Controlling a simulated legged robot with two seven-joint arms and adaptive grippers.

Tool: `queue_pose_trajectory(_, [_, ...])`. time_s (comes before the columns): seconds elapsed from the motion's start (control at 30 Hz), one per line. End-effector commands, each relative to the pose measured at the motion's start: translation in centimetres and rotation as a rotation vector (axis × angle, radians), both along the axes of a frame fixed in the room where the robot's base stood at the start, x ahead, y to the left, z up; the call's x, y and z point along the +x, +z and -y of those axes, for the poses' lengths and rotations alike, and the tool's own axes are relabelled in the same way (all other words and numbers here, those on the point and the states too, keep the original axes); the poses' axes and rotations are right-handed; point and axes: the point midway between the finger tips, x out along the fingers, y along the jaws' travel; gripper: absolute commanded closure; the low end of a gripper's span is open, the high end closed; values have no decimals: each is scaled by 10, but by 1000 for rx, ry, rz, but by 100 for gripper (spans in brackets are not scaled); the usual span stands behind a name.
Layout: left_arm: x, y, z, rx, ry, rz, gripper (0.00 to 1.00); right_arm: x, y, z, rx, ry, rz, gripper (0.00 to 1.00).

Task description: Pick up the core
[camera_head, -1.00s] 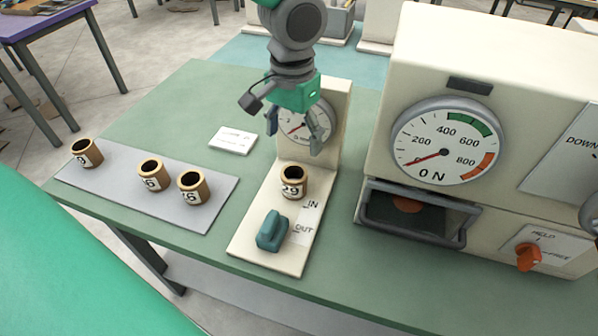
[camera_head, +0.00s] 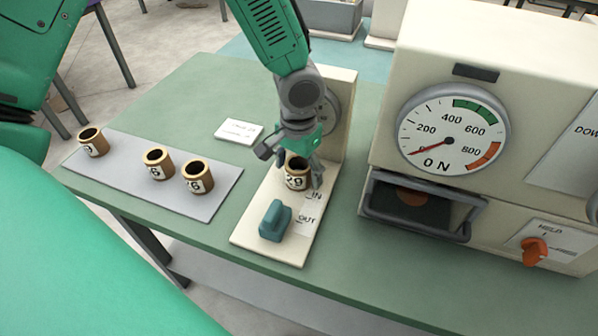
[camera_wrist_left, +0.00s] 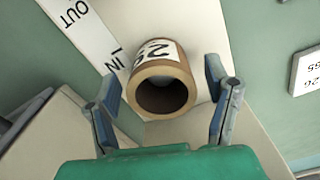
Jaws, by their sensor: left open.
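A brown hollow core (camera_head: 297,176) with a white label reading 29 stands on the cream base of a dial stand (camera_head: 270,246). In the left wrist view the core (camera_wrist_left: 163,90) shows its dark open end between my two fingers. My left gripper (camera_head: 300,180) is down over the core in the head view, with fingers on either side of it. In the left wrist view the left gripper (camera_wrist_left: 165,112) is open, with gaps between the fingers and the core. The stand's dial is mostly hidden behind my arm. My right gripper is not clearly seen.
Several similar cores stand on a grey mat (camera_head: 130,176) at left. A teal lever (camera_head: 275,221) sits in front of the core, beside the IN/OUT label. A big machine with a gauge (camera_head: 453,134) and an open drawer (camera_head: 415,205) stands at right. A white card (camera_head: 238,131) lies behind.

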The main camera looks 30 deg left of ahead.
Motion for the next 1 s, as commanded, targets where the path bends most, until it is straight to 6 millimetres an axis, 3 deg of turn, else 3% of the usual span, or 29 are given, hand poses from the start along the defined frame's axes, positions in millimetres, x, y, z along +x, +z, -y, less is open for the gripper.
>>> queue_pose_trajectory(0.13, [0,0,-2,-2,1,0,29,0,0,0,0,-1,0,64])
queue_pose_trajectory(0.17, [0,0,-3,-3,1,0,36,0,0,0,0,-1,0,64])
queue_pose_trajectory(0.3, [0,0,-3,-3,1,-1,81,0,0,0,0,-1,0,64])
queue_pose_trajectory(0.67, [0,3,-3,-1,2,-3,81,0,1,0,0,0,0,64])
queue_pose_trajectory(1.0, [0,67,-3,-3,4,2,81,0,8,0,0,0,0,64])
